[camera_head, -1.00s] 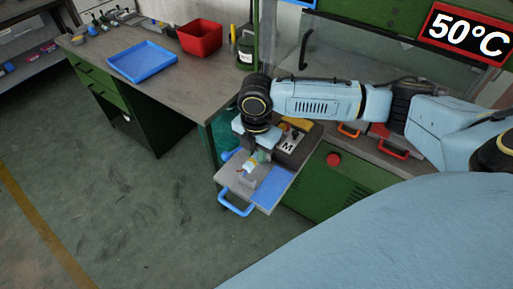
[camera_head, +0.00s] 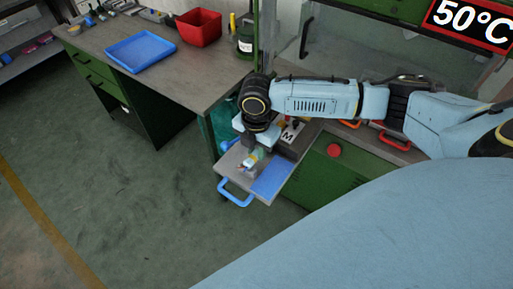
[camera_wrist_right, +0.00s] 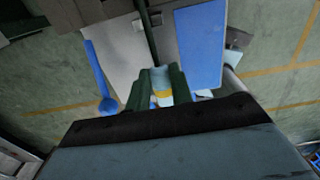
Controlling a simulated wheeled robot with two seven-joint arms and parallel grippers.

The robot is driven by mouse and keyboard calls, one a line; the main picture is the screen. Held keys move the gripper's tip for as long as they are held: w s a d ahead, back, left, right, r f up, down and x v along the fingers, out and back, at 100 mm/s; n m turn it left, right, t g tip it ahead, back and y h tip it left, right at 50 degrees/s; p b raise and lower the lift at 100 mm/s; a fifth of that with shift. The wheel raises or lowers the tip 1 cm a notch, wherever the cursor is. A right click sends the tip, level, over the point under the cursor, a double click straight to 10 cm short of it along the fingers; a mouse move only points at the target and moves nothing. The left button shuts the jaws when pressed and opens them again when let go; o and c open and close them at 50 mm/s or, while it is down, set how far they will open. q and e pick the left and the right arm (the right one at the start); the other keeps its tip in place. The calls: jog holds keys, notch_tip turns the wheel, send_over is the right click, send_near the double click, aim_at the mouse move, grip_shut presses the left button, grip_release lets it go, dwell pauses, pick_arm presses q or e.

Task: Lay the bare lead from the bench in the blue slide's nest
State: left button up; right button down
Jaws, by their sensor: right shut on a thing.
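The slide (camera_head: 233,158) is a grey plate with a blue handle (camera_head: 236,198) at its front and a blue pad (camera_head: 271,178) on its right half. The pad also shows in the right wrist view (camera_wrist_right: 201,45). My right gripper (camera_head: 250,163) points down over the grey part, left of the pad. Its dark green fingers (camera_wrist_right: 158,88) are shut on a pale piece with a yellow band (camera_wrist_right: 161,93), which looks like the lead. The nest is largely hidden by the gripper, and I cannot tell whether the piece touches it. My left gripper is out of view.
Behind the slide is a grey block marked M (camera_head: 288,136). A green cabinet (camera_head: 335,175) with a red button stands to the right. The bench at left holds a blue tray (camera_head: 140,51) and a red bin (camera_head: 198,28). The floor in front is free.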

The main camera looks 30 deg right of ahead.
jog(key=c, duration=1.2)
grip_release()
jog(key=shift+o, duration=0.2)
notch_tip(320, 180, up, 13)
jog(key=p, duration=0.1)
jog(key=shift+r+p, duration=0.2)
jog(key=shift+p, duration=0.15)
